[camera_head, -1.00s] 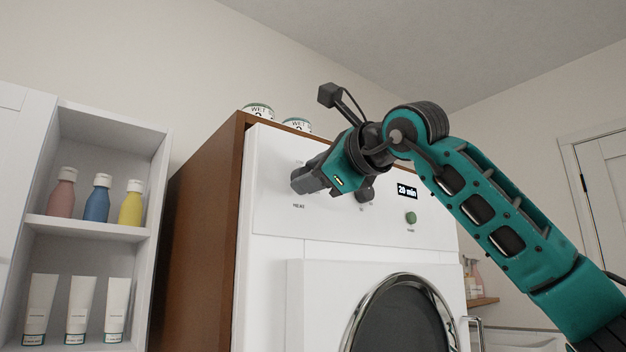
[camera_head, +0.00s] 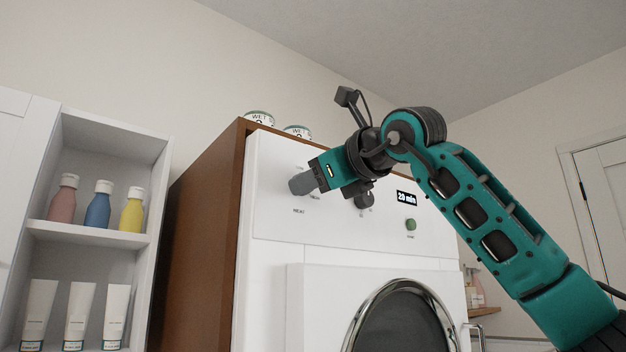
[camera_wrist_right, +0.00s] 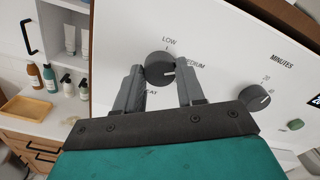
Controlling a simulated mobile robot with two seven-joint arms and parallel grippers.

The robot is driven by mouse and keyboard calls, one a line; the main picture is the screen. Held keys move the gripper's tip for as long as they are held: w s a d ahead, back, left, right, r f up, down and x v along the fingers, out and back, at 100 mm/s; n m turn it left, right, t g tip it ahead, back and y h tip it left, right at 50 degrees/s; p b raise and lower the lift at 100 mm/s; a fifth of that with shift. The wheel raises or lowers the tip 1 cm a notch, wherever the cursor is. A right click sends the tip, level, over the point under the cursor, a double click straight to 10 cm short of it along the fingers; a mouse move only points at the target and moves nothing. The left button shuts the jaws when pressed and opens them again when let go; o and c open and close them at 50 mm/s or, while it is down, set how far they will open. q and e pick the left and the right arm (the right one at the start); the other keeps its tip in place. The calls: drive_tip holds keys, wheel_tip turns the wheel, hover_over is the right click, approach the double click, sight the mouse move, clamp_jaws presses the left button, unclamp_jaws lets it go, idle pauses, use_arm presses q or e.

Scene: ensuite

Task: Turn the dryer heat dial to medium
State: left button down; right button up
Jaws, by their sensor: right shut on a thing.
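The dryer (camera_head: 262,215) has a white front panel with a dark round heat dial (camera_wrist_right: 158,68) at its left. In the right wrist view, LOW is printed above the dial and MEDIUM to its upper right. The dial's white pointer mark points right, near the MEDIUM side. My right gripper (camera_head: 303,184) is at the panel with its fingers on either side of the dial, shut on it; the fingers also show in the right wrist view (camera_wrist_right: 160,82). The word HEAT is partly hidden by a finger. My left gripper is not in view.
Tins (camera_head: 260,117) stand on the dryer. A shelf unit (camera_head: 88,232) with bottles and tubes stands at the left.

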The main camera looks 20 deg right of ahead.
drive_tip(key=o, duration=1)
drive_tip(key=shift+o, duration=0.2)
drive_tip(key=shift+s, duration=0.1)
drive_tip(key=b+v, duration=0.2)
drive_tip(key=v, duration=1)
drive_tip(key=shift+s, duration=0.35)
drive_tip(key=shift+d, duration=0.15)
